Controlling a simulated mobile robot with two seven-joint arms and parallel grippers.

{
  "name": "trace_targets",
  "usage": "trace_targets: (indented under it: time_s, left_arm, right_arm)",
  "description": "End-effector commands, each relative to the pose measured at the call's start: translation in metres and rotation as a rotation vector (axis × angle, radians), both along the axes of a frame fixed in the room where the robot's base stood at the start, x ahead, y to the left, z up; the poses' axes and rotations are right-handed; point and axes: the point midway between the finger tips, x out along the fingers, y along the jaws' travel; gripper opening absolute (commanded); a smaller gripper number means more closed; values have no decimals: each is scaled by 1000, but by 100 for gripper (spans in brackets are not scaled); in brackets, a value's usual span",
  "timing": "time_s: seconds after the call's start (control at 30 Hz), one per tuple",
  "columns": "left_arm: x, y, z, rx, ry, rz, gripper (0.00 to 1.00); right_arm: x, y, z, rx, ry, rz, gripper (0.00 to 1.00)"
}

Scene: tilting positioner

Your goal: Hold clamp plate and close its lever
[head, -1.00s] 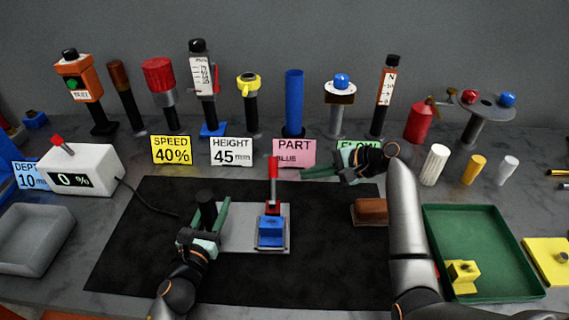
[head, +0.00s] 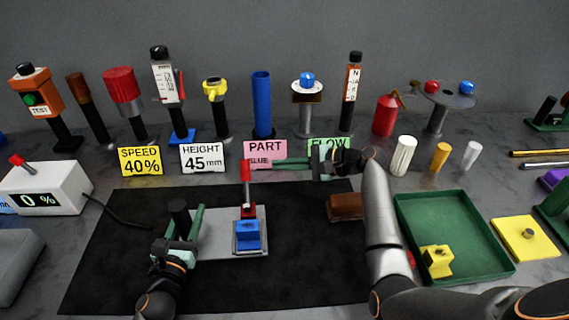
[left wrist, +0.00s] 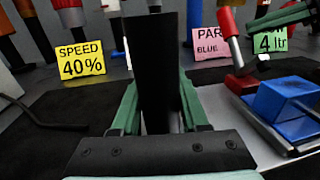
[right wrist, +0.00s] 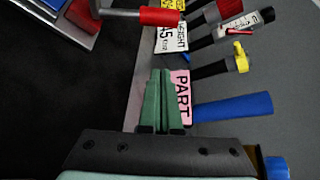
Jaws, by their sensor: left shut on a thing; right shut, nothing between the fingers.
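The clamp plate (head: 212,244) is a light grey plate on the black mat, with a blue block (head: 247,235) and a red lever (head: 246,182) standing upright. A black post (head: 179,214) rises at its left end. My left gripper (head: 184,222) is shut on this post; the left wrist view shows the post (left wrist: 154,70) between the green fingers. My right gripper (head: 277,163) is shut and empty, just right of the lever's upper part, apparently apart from it. In the right wrist view the lever's red grip (right wrist: 160,16) is beyond the shut fingers (right wrist: 162,95).
A brown block (head: 345,206) lies on the mat (head: 110,240) under my right arm. A green tray (head: 455,225) with a yellow part is to the right. Signs and a row of posts and tools, including a blue cylinder (head: 262,105), stand behind. The mat's front is clear.

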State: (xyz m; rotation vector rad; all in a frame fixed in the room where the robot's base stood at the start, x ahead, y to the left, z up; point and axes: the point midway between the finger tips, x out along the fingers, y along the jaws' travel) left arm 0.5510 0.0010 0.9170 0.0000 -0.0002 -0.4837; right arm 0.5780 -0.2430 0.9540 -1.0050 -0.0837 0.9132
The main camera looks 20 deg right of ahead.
Motion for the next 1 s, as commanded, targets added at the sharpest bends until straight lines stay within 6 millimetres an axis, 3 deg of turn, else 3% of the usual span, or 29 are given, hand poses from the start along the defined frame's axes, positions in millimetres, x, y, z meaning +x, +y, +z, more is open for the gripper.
trace_targets:
  time_s: [0.37, 0.7, 1.0]
  left_arm:
    - [-1, 0, -1, 1, 3, -1, 0]
    - [-1, 0, -2, 1, 3, 0, 0]
    - [-1, 0, -2, 1, 3, 0, 0]
  right_arm:
    - [45, 50, -22, 1, 0, 3, 0]
    - [23, 60, -3, -2, -2, 1, 0]
    - [17, 64, 4, -1, 0, 1, 0]
